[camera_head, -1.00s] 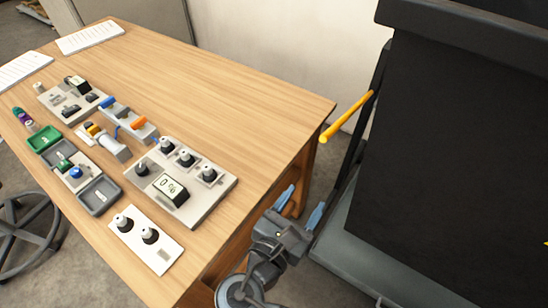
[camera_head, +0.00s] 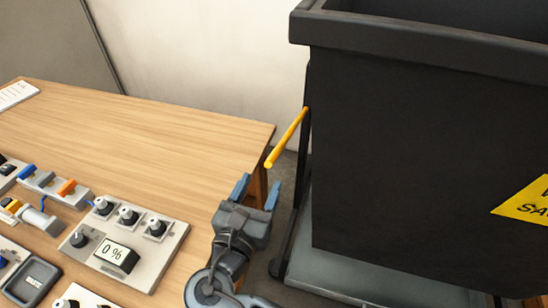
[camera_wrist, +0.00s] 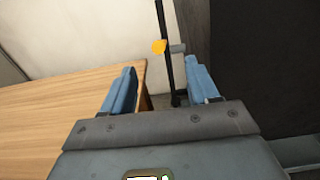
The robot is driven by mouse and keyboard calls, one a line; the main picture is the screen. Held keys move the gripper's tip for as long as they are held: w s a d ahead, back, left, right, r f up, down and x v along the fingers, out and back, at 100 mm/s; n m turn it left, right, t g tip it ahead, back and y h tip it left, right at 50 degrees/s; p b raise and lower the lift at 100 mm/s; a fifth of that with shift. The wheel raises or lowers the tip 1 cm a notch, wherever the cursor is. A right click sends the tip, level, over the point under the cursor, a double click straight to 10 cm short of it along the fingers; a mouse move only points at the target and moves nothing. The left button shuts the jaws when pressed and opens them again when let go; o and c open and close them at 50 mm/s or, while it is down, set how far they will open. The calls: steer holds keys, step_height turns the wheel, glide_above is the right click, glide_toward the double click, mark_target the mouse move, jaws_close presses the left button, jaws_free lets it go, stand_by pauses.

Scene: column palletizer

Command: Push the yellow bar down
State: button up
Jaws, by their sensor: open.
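The yellow bar (camera_head: 287,138) sticks out from the left side of the dark bin's frame, slanting down to the left toward the table edge. In the wrist view the bar's rounded yellow end (camera_wrist: 159,47) shows above and between my fingers, against a dark upright post. My gripper (camera_head: 256,190) has two blue fingers, spread apart with nothing between them. In the head view it is below and slightly left of the bar's end, with a visible gap. The wrist view also shows my open gripper (camera_wrist: 160,88). How far the bar is in depth is hard to tell.
The large dark bin (camera_head: 400,150) with a yellow sign (camera_head: 525,200) stands on the right on a grey base (camera_head: 370,285). The wooden table (camera_head: 140,130) is on the left, with a control panel (camera_head: 130,240) and several switches. A pale wall is behind.

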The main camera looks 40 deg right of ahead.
mark_target(280, 144)
steer(key=shift+p+x, duration=0.7)
steer(key=shift+x, duration=4.3)
steer(key=shift+c, duration=0.2)
steer(key=c, duration=0.9)
